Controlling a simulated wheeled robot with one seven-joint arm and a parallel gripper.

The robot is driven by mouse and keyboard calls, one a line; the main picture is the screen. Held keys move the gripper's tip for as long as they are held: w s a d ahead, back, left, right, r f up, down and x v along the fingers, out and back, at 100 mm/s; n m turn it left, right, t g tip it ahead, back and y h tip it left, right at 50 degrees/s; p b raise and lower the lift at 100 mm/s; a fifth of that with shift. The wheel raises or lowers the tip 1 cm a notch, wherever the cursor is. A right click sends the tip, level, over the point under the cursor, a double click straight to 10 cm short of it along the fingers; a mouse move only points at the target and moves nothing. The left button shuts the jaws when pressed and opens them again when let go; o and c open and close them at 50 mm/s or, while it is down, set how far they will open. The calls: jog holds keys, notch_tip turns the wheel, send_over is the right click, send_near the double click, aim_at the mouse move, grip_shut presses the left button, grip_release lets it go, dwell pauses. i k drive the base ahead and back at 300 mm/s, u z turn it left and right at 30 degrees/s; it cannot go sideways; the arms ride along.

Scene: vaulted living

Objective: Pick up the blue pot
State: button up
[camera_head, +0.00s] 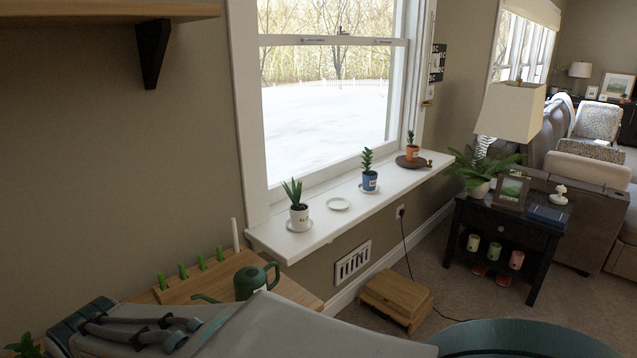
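The blue pot (369,183) stands upright on the white window sill (325,228), near its middle. It has a pale label and holds a small green plant. It rests on a small white saucer (362,189). My gripper is not to be made out in this view. Nothing is seen touching the blue pot.
A white pot (299,217) stands left on the sill, and an empty saucer (338,204) lies between it and the blue pot. An orange pot (411,153) stands right. Below are a wooden bench with a green watering can (250,281) and a wooden step stool (396,298).

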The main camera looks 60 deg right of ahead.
aim_at(369, 177)
jog(key=z, duration=2.4)
